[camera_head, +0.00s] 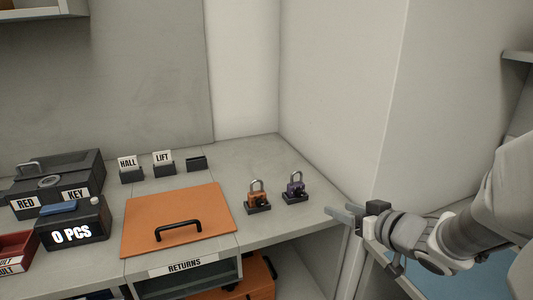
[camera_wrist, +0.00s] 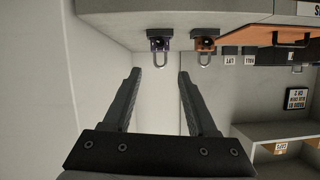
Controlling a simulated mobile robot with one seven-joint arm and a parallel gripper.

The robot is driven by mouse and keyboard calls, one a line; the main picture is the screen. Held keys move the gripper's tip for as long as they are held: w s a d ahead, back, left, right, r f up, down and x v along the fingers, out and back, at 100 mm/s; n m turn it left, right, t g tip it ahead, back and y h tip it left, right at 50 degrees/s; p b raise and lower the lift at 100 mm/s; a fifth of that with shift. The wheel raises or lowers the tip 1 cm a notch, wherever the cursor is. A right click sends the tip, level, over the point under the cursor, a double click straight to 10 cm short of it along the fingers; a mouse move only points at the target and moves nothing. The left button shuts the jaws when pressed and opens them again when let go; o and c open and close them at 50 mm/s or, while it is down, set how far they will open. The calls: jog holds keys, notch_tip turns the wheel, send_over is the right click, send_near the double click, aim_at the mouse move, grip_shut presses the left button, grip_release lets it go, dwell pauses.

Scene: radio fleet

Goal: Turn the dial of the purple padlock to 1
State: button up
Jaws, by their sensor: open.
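The purple padlock (camera_head: 295,188) stands upright on a small dark base near the right end of the grey counter, its metal shackle up. It also shows upside down at the top of the wrist view (camera_wrist: 160,43). Its dial is too small to read. My gripper (camera_head: 345,214) is at the counter's right edge in the head view, to the right of the purple padlock and apart from it. In the wrist view my gripper (camera_wrist: 160,75) has its two fingers spread wide with nothing between them.
An orange padlock (camera_head: 257,198) stands close to the left of the purple one. An orange panel (camera_head: 178,222) with a black handle lies further left. Small HALL (camera_head: 128,163) and LIFT (camera_head: 163,158) signs stand behind. A wall (camera_head: 340,100) rises behind and right of the padlocks.

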jog(key=b, duration=0.5)
send_near(301, 194)
jog(key=shift+m, duration=0.3)
jog(key=x, duration=0.6)
jog(key=shift+f, duration=0.1)
jog(key=shift+w+a+f+b, duration=0.25)
jog(key=shift+w+b, duration=0.1)
jog(key=shift+w, duration=0.3)
grip_shut()
